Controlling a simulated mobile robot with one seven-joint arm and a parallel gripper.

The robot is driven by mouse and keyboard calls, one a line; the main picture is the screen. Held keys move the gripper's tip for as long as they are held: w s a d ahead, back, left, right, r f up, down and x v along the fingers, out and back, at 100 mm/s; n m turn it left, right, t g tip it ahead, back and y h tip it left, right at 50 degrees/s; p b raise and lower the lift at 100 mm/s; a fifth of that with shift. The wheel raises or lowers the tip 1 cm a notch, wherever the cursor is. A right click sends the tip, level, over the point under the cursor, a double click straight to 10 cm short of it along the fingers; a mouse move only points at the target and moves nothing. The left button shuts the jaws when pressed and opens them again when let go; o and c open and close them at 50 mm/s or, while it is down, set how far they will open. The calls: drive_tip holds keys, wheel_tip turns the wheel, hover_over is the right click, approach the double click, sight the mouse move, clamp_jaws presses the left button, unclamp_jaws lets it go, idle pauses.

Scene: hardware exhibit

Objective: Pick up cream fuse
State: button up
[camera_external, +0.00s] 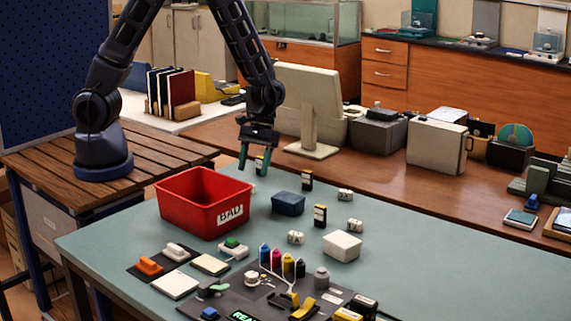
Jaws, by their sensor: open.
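Several small cream pieces with dark markings lie on the grey-green table; one cream piece (345,194) is at the back, another cream piece (354,225) is to its front right, and a third cream piece (295,237) is nearer the red bin. I cannot tell which of them is the cream fuse. My gripper (252,171) is open and points down above the table, behind the red bin's right corner. It is to the left of these pieces and apart from them. A small pale thing shows below it, partly hidden by the bin.
The red bin (181,205) stands at the table's left. A blue box (288,204), two upright dark-and-cream blocks (307,180) (320,216) and a white box (342,246) stand among the cream pieces. Coloured bottles and small parts crowd the front. The table's right side is clear.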

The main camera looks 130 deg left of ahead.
drive_tip(key=shift+x, duration=2.7)
drive_tip(key=c, duration=1.1)
